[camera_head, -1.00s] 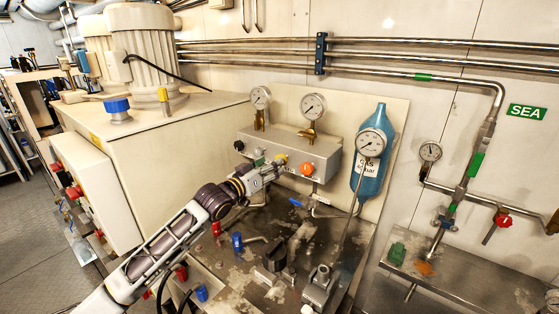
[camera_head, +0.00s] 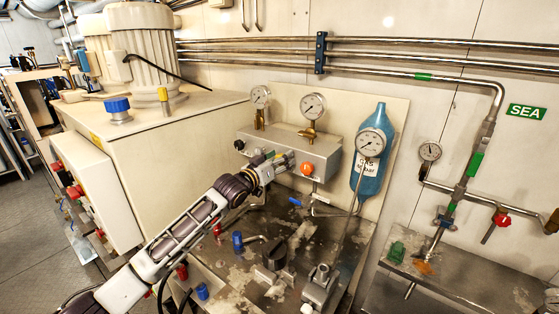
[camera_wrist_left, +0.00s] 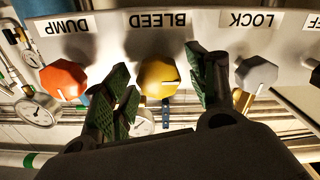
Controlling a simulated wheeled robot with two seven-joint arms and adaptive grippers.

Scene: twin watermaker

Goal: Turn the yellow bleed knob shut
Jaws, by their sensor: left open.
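The yellow bleed knob (camera_wrist_left: 158,78) shows in the left wrist view below an upside-down BLEED label, with a pale pointer line toward the right of the picture. My left gripper (camera_wrist_left: 157,72) is open, with one green-padded finger on each side of the knob. Gaps show between the pads and the knob, and I see no contact. In the head view my left gripper (camera_head: 279,161) is at the front of the grey valve box (camera_head: 318,150) and hides the yellow knob almost wholly. My right gripper is in neither view.
An orange-red DUMP knob (camera_wrist_left: 64,79) and a grey LOCK knob (camera_wrist_left: 256,74) flank the yellow one closely. Gauges (camera_head: 312,106) stand on the box. A blue cylinder (camera_head: 375,183) hangs at its right. A stained bench (camera_head: 255,222) with fittings lies below.

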